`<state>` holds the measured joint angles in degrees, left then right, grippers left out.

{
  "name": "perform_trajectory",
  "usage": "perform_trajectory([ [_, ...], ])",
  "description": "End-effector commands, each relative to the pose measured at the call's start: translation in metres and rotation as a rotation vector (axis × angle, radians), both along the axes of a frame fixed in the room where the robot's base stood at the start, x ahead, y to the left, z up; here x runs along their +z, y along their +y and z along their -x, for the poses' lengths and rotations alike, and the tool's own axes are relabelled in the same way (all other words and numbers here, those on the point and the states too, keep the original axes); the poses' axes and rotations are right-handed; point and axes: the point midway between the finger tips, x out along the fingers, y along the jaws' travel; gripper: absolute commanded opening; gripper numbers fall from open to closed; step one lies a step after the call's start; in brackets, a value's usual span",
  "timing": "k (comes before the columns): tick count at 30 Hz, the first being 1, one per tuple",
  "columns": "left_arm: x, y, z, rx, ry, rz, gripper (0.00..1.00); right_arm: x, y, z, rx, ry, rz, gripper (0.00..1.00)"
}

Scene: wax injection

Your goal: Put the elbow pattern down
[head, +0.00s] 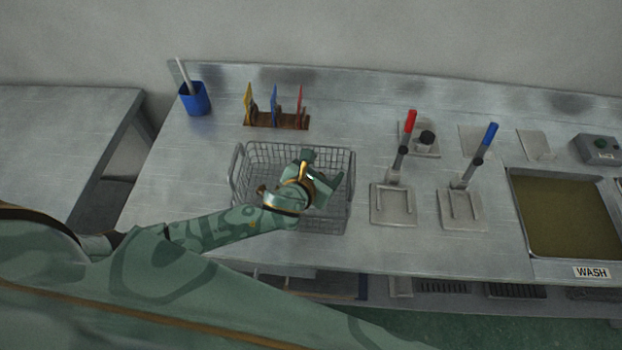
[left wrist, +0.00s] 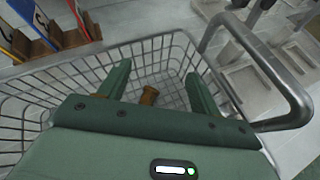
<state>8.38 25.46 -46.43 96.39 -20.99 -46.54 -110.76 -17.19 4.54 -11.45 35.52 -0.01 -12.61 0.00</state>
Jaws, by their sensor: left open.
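The elbow pattern seems to be the small brown piece (left wrist: 149,95) in the left wrist view. It lies in the wire basket, low between my fingers and apart from them as far as I can tell. The wire basket (head: 240,190) stands on the metal bench, and its mesh wall (left wrist: 30,92) shows in the left wrist view. My left gripper (head: 325,172) is over the basket, with its two green fingers (left wrist: 158,70) spread apart and pointing into it. In the head view the gripper hides the brown piece. My right gripper is not in view.
A rack (head: 283,122) with yellow, blue and red plates stands behind the basket. A blue cup (head: 195,99) is at the back left. Red-handled (head: 409,122) and blue-handled (head: 487,136) devices stand to the right, then a wash tank (head: 565,212). The bench left of the basket is clear.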

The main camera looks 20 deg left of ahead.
Motion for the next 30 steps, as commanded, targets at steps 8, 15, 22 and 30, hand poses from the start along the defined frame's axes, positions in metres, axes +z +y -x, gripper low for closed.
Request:
perform_trajectory([
  [8,0.032,0.009,0.062,-0.002,0.003,-0.001,0.64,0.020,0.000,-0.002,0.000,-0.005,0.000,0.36],
  [15,0.050,0.014,0.098,0.000,0.003,0.000,0.64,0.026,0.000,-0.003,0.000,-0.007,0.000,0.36],
  [22,0.053,0.015,0.105,0.000,0.002,-0.001,0.64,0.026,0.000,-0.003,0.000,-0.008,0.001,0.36],
  [30,0.053,0.015,0.104,0.000,0.002,-0.001,0.64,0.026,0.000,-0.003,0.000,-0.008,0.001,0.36],
])
